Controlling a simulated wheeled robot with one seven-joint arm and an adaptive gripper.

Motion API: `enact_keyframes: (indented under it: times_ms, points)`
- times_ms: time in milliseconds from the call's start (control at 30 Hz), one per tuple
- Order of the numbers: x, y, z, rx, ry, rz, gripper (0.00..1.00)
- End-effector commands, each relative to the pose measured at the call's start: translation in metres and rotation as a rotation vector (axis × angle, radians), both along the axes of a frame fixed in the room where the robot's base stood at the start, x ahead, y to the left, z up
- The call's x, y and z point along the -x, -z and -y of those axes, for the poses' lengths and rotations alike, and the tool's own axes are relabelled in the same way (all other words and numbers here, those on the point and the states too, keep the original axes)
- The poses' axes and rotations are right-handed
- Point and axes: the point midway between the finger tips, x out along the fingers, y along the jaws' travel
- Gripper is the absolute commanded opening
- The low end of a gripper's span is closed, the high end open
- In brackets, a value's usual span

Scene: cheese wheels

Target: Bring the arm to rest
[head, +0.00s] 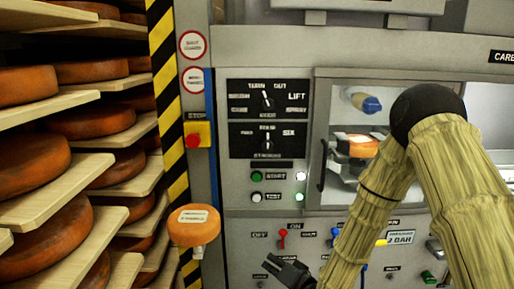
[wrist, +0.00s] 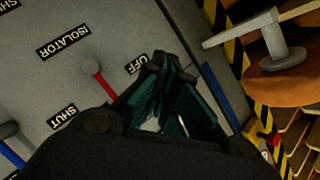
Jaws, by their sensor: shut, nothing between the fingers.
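My arm (head: 377,190), in a straw-coloured ribbed cover with a black elbow, reaches in from the right and bends down in front of the machine panel. My gripper (head: 274,266) is dark, low in the head view, in front of the panel's lower part. In the wrist view its fingers (wrist: 163,88) are drawn together, with nothing held between them. They are close to the panel, near an OFF label (wrist: 137,65) and a red lever (wrist: 99,79). Whether they touch the panel cannot be told.
Shelves (head: 120,188) of orange cheese wheels fill the left, beyond a yellow-black striped post (head: 167,95). The panel has knobs, lit buttons, a red lever (head: 282,237) and a windowed chamber with a handle (head: 323,167).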

Motion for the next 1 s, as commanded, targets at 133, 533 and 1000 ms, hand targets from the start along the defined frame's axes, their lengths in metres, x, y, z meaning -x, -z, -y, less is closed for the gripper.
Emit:
enact_keyframes:
  times_ms: [133, 533, 1000]
  points:
    - [0.047, 0.073, 0.024, 0.152, 0.019, -0.138, 0.0]
    - [0.21, 0.217, 0.097, 0.539, -0.028, -0.518, 0.0]
    - [0.413, 0.275, 0.173, 0.853, -0.204, -0.934, 0.0]
